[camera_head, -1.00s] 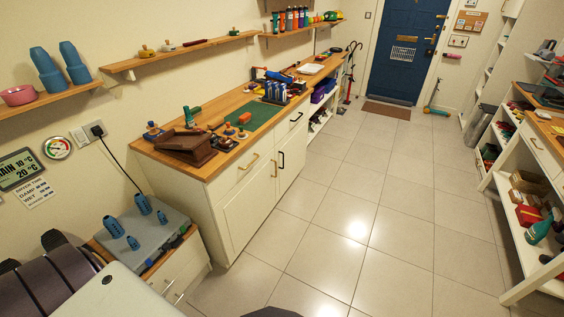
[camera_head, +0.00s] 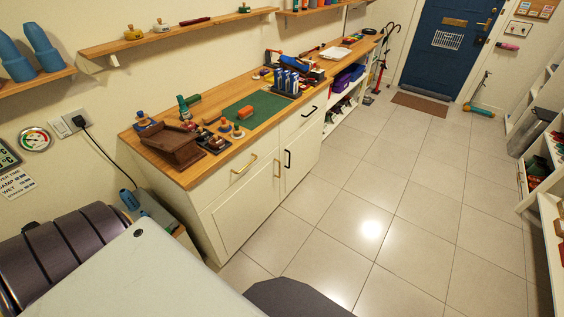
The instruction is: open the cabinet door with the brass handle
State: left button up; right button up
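The white cabinet stands under a wooden countertop in the left half of the head view. Its left door (camera_head: 238,212) has an upright brass handle (camera_head: 278,168) near the door's right edge and appears shut. A drawer above it has a slanting brass pull (camera_head: 244,164). The neighbouring door (camera_head: 303,156) has a black handle (camera_head: 288,158), and the drawer above that has a black pull (camera_head: 309,110). Neither gripper is in view. Only parts of my own body show along the bottom and lower left, and nothing of mine touches the cabinet.
The tiled floor (camera_head: 350,190) in front of the cabinet is clear. The countertop holds a brown wooden box (camera_head: 172,146), a green mat (camera_head: 248,112) and tools. White shelves (camera_head: 548,200) line the right side. A blue door (camera_head: 440,45) and brown mat (camera_head: 420,104) are at the back.

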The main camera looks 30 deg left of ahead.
aim_at(228, 221)
jog(key=i+l+u, duration=0.1)
jog(key=i+u, duration=0.15)
jog(key=i, duration=0.2)
jog(key=i+l+u, duration=0.2)
jog(key=i, duration=0.2)
jog(key=i+l+u, duration=0.25)
jog(key=i, duration=0.15)
jog(key=j, duration=0.05)
